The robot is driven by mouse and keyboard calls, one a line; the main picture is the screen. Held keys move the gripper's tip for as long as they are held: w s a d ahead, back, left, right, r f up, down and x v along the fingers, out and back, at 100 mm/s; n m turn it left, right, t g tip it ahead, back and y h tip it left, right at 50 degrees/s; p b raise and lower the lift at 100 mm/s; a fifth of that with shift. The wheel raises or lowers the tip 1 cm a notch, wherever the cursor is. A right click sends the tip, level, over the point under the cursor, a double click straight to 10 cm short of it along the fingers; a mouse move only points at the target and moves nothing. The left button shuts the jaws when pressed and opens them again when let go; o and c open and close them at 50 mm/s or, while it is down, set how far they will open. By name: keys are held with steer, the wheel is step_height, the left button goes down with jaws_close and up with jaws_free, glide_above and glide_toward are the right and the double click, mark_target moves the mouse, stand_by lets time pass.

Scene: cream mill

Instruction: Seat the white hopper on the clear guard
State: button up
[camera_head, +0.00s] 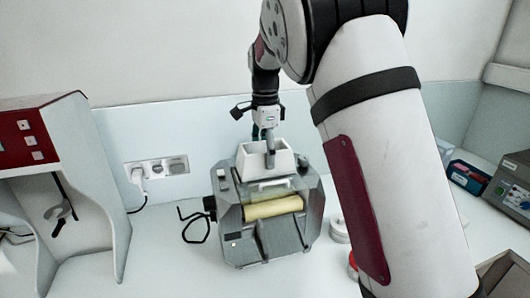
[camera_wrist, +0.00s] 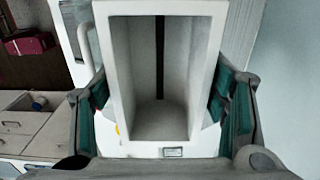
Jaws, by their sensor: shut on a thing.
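The white hopper (camera_head: 249,162) is an open-topped box standing upright over the top of the grey mill (camera_head: 246,245). The clear guard (camera_head: 270,189) is a pale see-through cover just below it, above a yellow roller. I cannot tell whether the hopper touches the guard. My gripper (camera_head: 270,155) reaches down from above and is shut on the hopper. In the wrist view the hopper (camera_wrist: 160,149) fills the middle, its empty inside showing. The green finger pads of my gripper (camera_wrist: 163,110) are on its left and right sides. The guard is not clear there.
A red and white machine (camera_head: 92,185) stands at the left. Boxes (camera_head: 467,175) and a grey device (camera_head: 512,185) stand at the right.

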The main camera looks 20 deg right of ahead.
steer(key=shift+f, duration=0.7)
stand_by(1.5)
steer(key=o, duration=1.3)
steer(key=shift+o, duration=0.2)
step_height(320, 180, up, 12)
